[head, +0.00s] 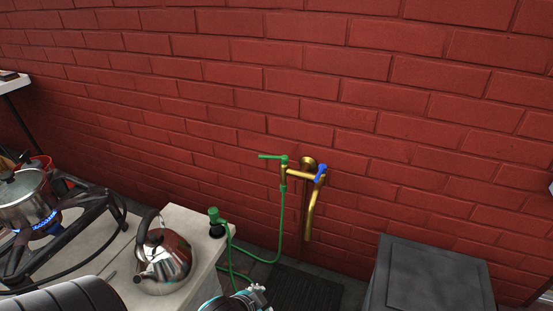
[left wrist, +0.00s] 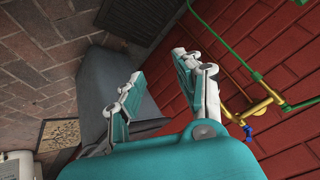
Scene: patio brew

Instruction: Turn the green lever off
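The green lever (head: 270,157) sits on top of the brass tap (head: 299,174) on the brick wall and points left, roughly level. A blue handle (head: 321,172) is on the tap's right branch. In the left wrist view the green lever (left wrist: 300,104) runs to the right edge, with the blue handle (left wrist: 248,132) below left of it. My left gripper (left wrist: 158,65) is open and empty, its fingers apart, away from the tap. In the head view only part of it shows at the bottom edge, below the tap. My right gripper is not in view.
A green hose (head: 281,220) hangs from the tap's left branch. A steel kettle (head: 163,262) stands on the counter (head: 190,222) at left, near a pot (head: 24,198) over a lit blue flame. A dark grey box (head: 430,275) stands at lower right. The wall around the tap is clear.

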